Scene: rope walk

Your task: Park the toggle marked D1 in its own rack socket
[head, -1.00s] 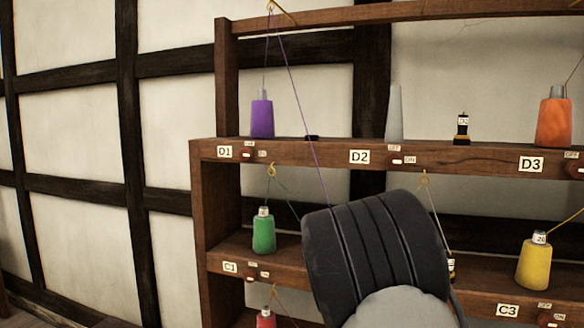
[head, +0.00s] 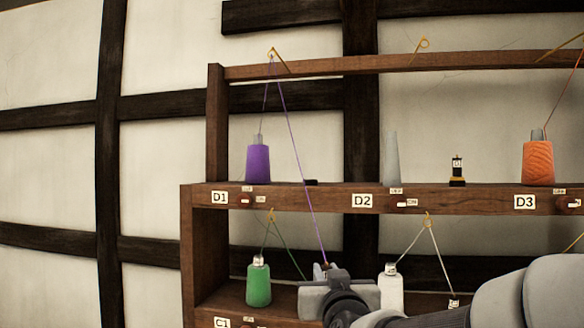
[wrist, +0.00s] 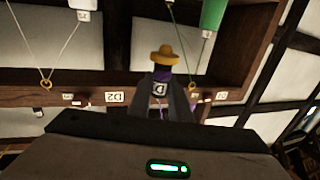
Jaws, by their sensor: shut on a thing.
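My gripper (head: 326,272) is in front of the rack, below the top shelf and between the green and white spools. It also shows in the wrist view (wrist: 162,100), with its jaws shut on a small toggle (wrist: 165,57) that has a yellow-orange cap and a white tag. The tag shows a D; I cannot read the rest. A purple thread (head: 297,150) runs from the eyelet above the purple spool (head: 258,163) down to my gripper. A small dark socket (head: 311,182) sits on the top shelf right of the purple spool, with nothing standing in it.
The D1 label (head: 219,198) marks the shelf edge (head: 300,197). A tagged black toggle (head: 457,172) stands upright by the grey cone (head: 391,160). The orange spool (head: 538,162) is farther right. The green spool (head: 258,281) and white spool (head: 391,289) flank my gripper below.

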